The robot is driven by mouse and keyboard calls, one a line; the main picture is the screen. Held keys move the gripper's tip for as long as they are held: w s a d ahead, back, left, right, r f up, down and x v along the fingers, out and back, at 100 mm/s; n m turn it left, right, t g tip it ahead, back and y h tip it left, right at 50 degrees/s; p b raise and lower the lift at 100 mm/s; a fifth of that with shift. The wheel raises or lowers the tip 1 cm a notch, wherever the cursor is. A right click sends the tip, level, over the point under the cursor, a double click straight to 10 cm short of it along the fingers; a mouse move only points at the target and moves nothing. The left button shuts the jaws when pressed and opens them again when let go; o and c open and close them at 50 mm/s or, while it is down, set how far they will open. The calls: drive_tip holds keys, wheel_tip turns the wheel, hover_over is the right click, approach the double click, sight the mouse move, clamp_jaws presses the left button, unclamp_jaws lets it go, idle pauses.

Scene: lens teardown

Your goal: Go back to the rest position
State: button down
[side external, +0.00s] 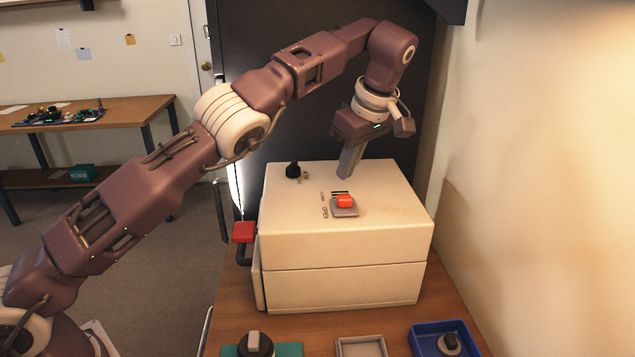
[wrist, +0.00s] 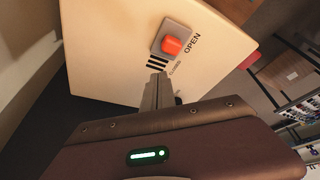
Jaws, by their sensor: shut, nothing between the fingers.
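My gripper (side external: 347,174) is shut and empty, pointing down just above or at the top of a cream box, toward its back edge; I cannot tell whether it touches. It also shows in the wrist view (wrist: 159,82), fingers together. The cream box (side external: 340,244) stands shut on the wooden bench. On its top is a red switch (side external: 344,201) on a grey plate, beside the printed word OPEN and some black bars. The switch also shows in the wrist view (wrist: 172,45), just beyond my fingertips.
A black knob (side external: 293,171) stands on the box top. A red-ended lever (side external: 243,232) sticks out at the box's left. In front are a green mat (side external: 289,350) with a dark round part, a grey tray (side external: 361,341) and a blue tray (side external: 417,333) with a dark part. A wall rises at the right.

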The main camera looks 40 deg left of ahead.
drive_tip(key=s+a+r+m+t+h, duration=0.2)
drive_tip(key=s+a+r+m+h, duration=0.35)
drive_tip(key=s+r, duration=0.75)
drive_tip(key=s+f+m+t, duration=0.1)
drive_tip(key=s+f+m, duration=0.2)
drive_tip(key=s, duration=0.5)
drive_tip(key=s+d+f+m+t+y, duration=0.1)
drive_tip(key=s+f+m, duration=0.3)
drive_tip(key=s, duration=0.4)
drive_tip(key=s+f+m, duration=0.4)
drive_tip(key=s, duration=0.4)
drive_tip(key=shift+s+d+t, duration=0.2)
drive_tip(key=shift+t, duration=0.2)
